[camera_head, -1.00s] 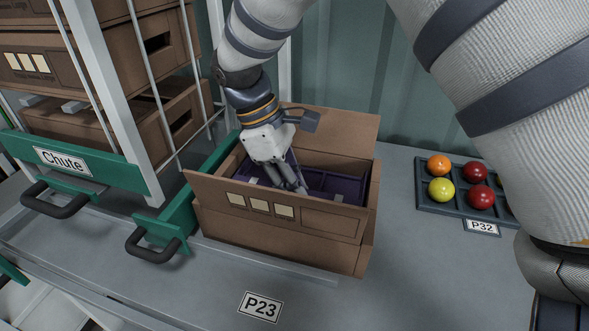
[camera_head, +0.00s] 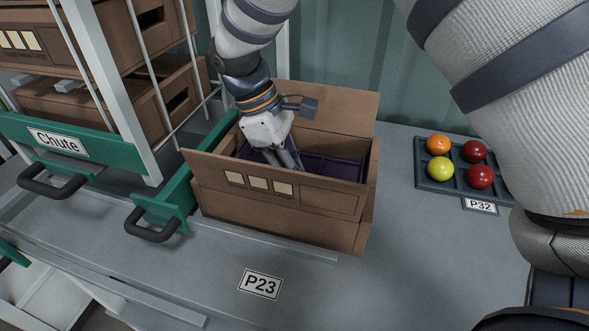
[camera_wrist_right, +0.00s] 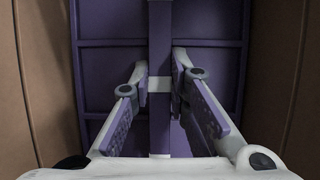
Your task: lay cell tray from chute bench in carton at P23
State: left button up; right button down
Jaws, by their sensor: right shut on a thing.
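The brown carton (camera_head: 275,213) stands open on the bench behind the P23 label (camera_head: 260,284). The purple cell tray (camera_head: 335,167) is inside it, partly hidden by the front wall. My right gripper (camera_head: 283,160) reaches down into the carton from above. In the right wrist view my right gripper (camera_wrist_right: 160,74) has its fingers on both sides of the middle rib of the tray (camera_wrist_right: 107,65), shut on it. Carton walls (camera_wrist_right: 283,80) show on both sides of the tray there. Whether the tray touches the carton floor is hidden. My left gripper is not in view.

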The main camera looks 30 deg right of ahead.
jog(key=shift+f, duration=0.55)
jog(key=c, duration=1.5)
grip_release()
jog(key=shift+c, duration=1.4)
notch_tip(320, 180, up, 8)
jog(key=shift+f+p, duration=0.2)
jog(key=shift+p, duration=0.5)
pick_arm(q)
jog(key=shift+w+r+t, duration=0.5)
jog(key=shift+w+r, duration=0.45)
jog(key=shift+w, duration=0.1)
pick_arm(e)
jog(key=shift+r, duration=0.4)
